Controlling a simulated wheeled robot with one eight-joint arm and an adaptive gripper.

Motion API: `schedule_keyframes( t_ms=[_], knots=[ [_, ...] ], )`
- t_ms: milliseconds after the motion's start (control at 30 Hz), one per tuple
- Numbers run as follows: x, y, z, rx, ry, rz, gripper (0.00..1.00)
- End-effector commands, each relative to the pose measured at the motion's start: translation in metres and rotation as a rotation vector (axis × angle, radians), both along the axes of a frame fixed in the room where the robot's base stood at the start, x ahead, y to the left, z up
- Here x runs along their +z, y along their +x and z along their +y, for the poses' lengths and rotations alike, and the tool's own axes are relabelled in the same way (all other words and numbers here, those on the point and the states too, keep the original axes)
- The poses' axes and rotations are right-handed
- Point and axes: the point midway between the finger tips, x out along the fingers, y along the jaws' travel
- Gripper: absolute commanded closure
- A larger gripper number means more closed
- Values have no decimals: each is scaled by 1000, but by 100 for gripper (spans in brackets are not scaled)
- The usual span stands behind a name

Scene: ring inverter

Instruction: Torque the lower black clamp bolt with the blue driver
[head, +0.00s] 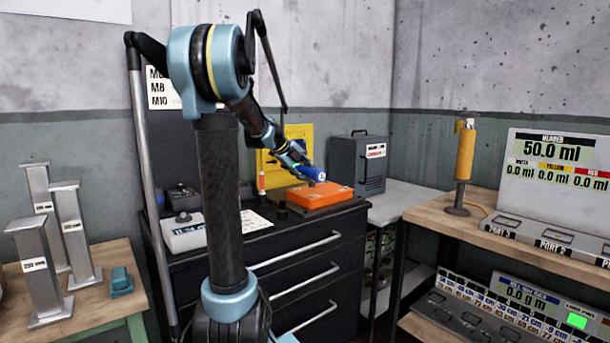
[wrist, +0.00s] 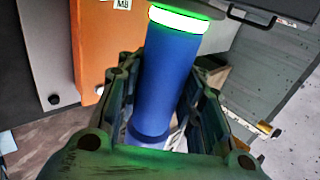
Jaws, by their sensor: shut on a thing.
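My gripper (head: 297,160) is shut on the blue driver (head: 312,173), above the back of the black cabinet. In the wrist view the blue driver (wrist: 168,75) stands between both fingers, with a lit green ring near its far end. An orange box (head: 322,195) lies just below the driver on the cabinet top. In the wrist view the orange box (wrist: 92,40) is left of the driver, with an "M8" label and small black round parts (wrist: 54,98) by its edge. I cannot tell which black part is the lower clamp bolt. The driver's tip is not clear.
A yellow panel (head: 292,143) and a grey case (head: 358,165) stand behind the orange box. A white-grey device (head: 187,236) lies at the cabinet's left. A yellow-handled tool (head: 465,150) stands on the right bench. Metal columns (head: 40,270) stand on the left table.

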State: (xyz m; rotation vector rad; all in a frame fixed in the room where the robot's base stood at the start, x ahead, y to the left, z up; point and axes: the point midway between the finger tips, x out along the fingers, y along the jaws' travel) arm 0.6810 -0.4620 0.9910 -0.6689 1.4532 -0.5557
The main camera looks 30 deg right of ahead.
Motion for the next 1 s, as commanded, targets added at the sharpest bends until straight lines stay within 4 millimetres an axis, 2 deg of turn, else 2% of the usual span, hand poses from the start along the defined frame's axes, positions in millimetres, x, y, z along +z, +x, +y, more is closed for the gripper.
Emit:
schedule_keyframes(
  t_ms=[367,1000],
  knots=[
    [1,11,1,1,-2,1,100],
    [1,57,5,1,-1,0,100]
  ],
)
